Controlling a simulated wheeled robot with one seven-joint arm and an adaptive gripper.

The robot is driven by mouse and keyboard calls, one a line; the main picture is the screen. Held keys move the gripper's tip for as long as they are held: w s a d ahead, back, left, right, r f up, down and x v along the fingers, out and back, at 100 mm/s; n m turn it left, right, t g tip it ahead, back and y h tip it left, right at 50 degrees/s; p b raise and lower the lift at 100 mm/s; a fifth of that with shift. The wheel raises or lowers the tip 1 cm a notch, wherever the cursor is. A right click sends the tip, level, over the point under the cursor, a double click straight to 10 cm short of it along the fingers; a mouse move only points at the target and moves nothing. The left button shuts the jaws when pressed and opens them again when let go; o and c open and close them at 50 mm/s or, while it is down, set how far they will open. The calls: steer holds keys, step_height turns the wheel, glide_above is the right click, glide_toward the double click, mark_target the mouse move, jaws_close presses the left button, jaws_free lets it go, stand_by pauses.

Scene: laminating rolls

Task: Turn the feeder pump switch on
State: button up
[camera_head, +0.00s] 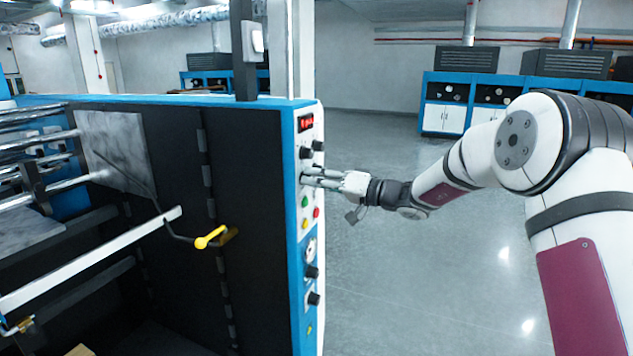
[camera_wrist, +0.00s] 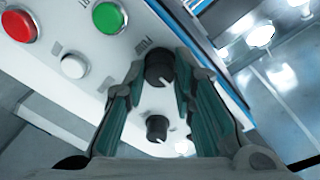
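The control panel (camera_head: 307,235) is a white face with blue edging on the end of the machine. In the wrist view a black rotary knob (camera_wrist: 159,68) with a white pointer line sits between my gripper's fingertips (camera_wrist: 160,60). A second black knob (camera_wrist: 157,128) shows nearer, between the fingers. The labels are too small to read, so I cannot tell which is the feeder pump switch. My gripper also shows in the head view (camera_head: 308,178), reaching the panel from the right. Its fingers are apart, on either side of the first knob; contact is unclear.
Beside the knobs are a green button (camera_wrist: 109,17), a red button (camera_wrist: 18,25) and a white button (camera_wrist: 74,66). A red display (camera_head: 306,122) is at the panel's top. A yellow-handled lever (camera_head: 211,237) is at left. The floor (camera_head: 400,280) right of the machine is clear.

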jaws_close()
steer(key=shift+m, duration=0.4)
steer(key=m+g+b, duration=0.1)
steer(key=m, duration=0.9)
steer(key=shift+w+r+m+b, duration=0.1)
steer(key=shift+m+b, duration=0.3)
steer(key=o, duration=0.8)
jaws_free()
